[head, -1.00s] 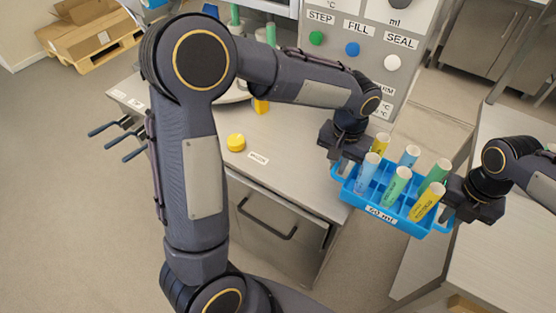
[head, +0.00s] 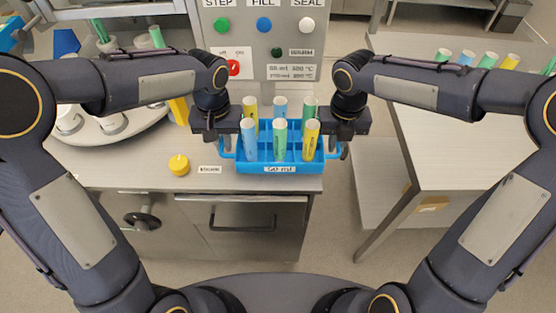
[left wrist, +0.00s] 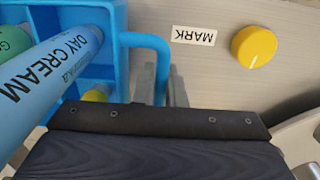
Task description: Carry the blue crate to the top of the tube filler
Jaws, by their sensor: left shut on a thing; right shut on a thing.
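The blue crate (head: 262,167) is in front of the tube filler's control panel (head: 292,47), over the front part of its counter (head: 130,175). It looks level, and I cannot tell whether it touches the counter. Several upright tubes, yellow, blue and green, stand in it. My left gripper (head: 225,147) is shut on the crate's left handle, and my right gripper (head: 342,149) on its right handle. In the left wrist view the handle (left wrist: 150,41) passes between my left gripper's fingers (left wrist: 164,84), beside a blue tube (left wrist: 57,75) marked DAY CREAM.
A yellow knob (head: 179,165) is on the counter left of the crate, beside a small MARK label (head: 209,169). A round white turntable (head: 115,125) stands further left. A side table (head: 455,150) is at right, with several tubes at its back, across a gap.

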